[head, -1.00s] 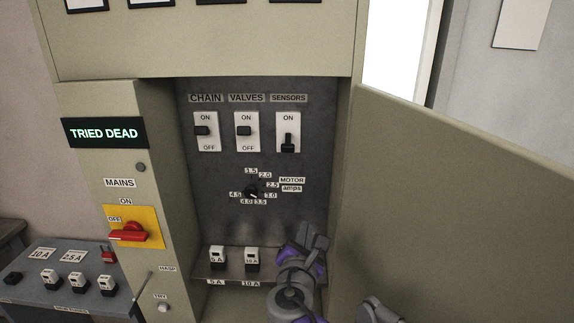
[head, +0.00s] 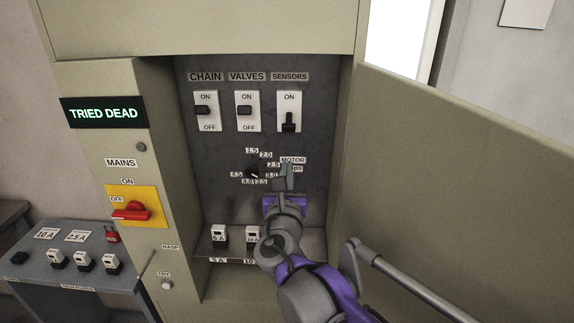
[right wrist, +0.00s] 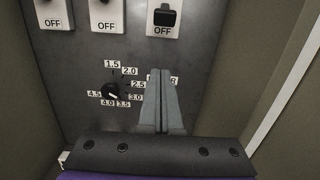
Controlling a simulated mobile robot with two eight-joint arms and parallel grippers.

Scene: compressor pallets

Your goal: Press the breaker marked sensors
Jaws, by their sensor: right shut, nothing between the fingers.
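The breaker marked SENSORS (head: 289,111) is at the right of a row of three on the dark back panel. Its black lever sits low, toward OFF, and it also shows at the top of the right wrist view (right wrist: 165,17). The CHAIN breaker (head: 206,111) and VALVES breaker (head: 247,111) have their levers at mid-height. My right gripper (head: 287,168) is shut and empty, pointing up inside the cabinet below the SENSORS breaker, apart from it. In the right wrist view its fingers (right wrist: 162,85) partly cover the MOTOR label. My left gripper is not seen.
The motor amps dial (head: 252,173) is left of my right gripper. Fuses stand on a ledge (head: 225,255) below. The open cabinet door (head: 450,180) bounds the right side. The red MAINS switch (head: 131,211) is at left, under a TRIED DEAD sign (head: 103,113).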

